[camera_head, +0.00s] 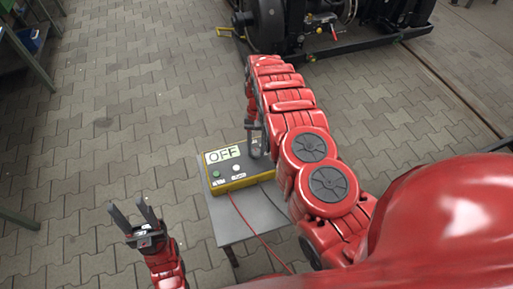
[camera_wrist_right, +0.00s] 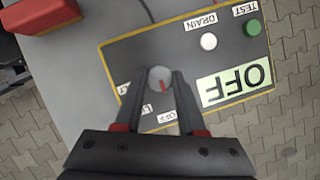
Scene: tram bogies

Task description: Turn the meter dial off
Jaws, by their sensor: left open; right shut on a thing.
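The meter (camera_head: 236,176) is a dark box with a yellow rim on a small grey table. Its display (camera_head: 222,154) reads OFF, and the wrist view shows that display (camera_wrist_right: 234,85) upside down. The round grey dial (camera_wrist_right: 160,78) has a red mark pointing toward the bottom of the wrist view, toward small labels partly hidden by my fingers. My right gripper (camera_wrist_right: 162,84) is shut on the dial, one finger on each side. In the head view my right arm partly covers the meter's right end. My left gripper (camera_head: 127,204) is open and empty, left of the table.
A white DRAIN button (camera_wrist_right: 208,41) and a green TEST button (camera_wrist_right: 253,28) sit on the meter's face. A red cable (camera_head: 245,220) runs from the meter across the grey table (camera_head: 262,212). Dark machinery (camera_head: 280,25) stands at the back.

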